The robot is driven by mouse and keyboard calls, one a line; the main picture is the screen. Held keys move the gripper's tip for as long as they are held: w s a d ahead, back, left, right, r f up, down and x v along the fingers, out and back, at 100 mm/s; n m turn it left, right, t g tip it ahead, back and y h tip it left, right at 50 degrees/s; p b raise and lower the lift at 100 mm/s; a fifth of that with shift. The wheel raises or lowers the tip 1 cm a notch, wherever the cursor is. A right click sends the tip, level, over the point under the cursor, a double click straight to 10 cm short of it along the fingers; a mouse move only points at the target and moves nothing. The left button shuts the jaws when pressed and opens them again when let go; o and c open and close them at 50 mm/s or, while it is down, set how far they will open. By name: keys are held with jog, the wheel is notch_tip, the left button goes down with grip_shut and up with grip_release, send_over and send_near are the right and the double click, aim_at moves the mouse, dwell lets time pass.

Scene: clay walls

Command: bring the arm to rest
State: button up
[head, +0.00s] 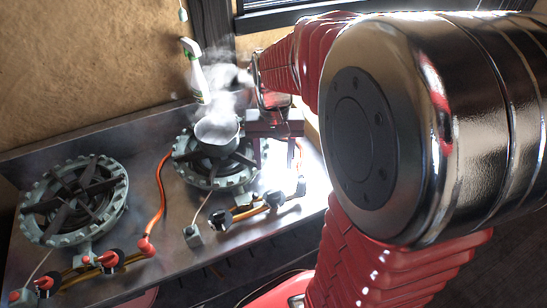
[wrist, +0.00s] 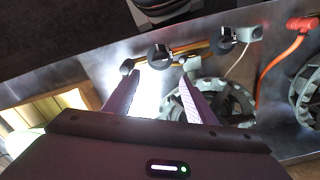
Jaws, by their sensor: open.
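My arm fills the right side of the head view, with a large metal joint in front and red links behind. My gripper (head: 272,128) is partly hidden there, just right of the right burner (head: 215,165). In the wrist view the two fingers of my gripper (wrist: 158,76) stand apart, with nothing seen between them but the bright metal stove top. The burner (wrist: 228,103) lies behind and to the right of the right finger in that view.
A left burner (head: 73,200) is empty. Orange hoses (head: 160,190) and control knobs (head: 220,218) line the metal stove top (head: 150,165). A clay wall (head: 90,60) stands behind.

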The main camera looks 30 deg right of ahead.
dwell(0.3)
jog(key=s+a+r+n+t, duration=0.5)
jog(key=s+a+r, duration=0.4)
jog(key=a, duration=0.3)
jog(key=shift+s+n+t, duration=0.3)
jog(key=shift+n, duration=0.1)
dwell(0.3)
